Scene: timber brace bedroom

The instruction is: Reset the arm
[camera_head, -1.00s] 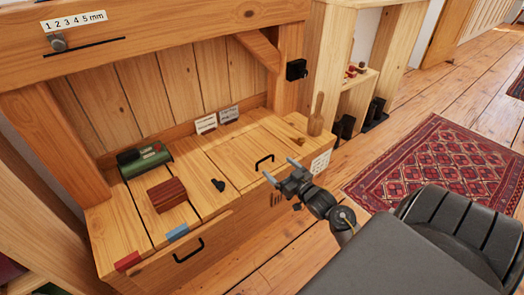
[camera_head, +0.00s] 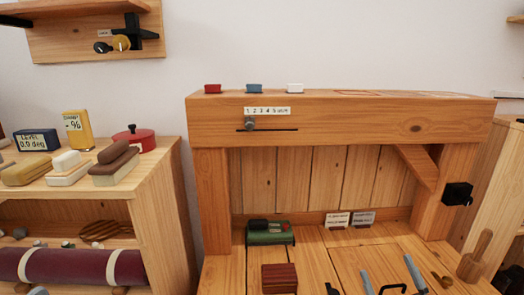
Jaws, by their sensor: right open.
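My right gripper (camera_head: 388,277) shows only by its two grey fingers at the bottom edge, right of centre. The fingers stand apart with nothing between them. They are over the front of the wooden bench top (camera_head: 318,266), beside a black handle (camera_head: 393,289). The rest of my right arm is below the picture. My left gripper is not in view.
A dark red block (camera_head: 279,278) and a green case (camera_head: 270,233) stand on the bench. A timber beam (camera_head: 340,120) spans above it. A wooden mallet (camera_head: 475,256) stands at the right. A shelf (camera_head: 160,185) with several blocks is at the left.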

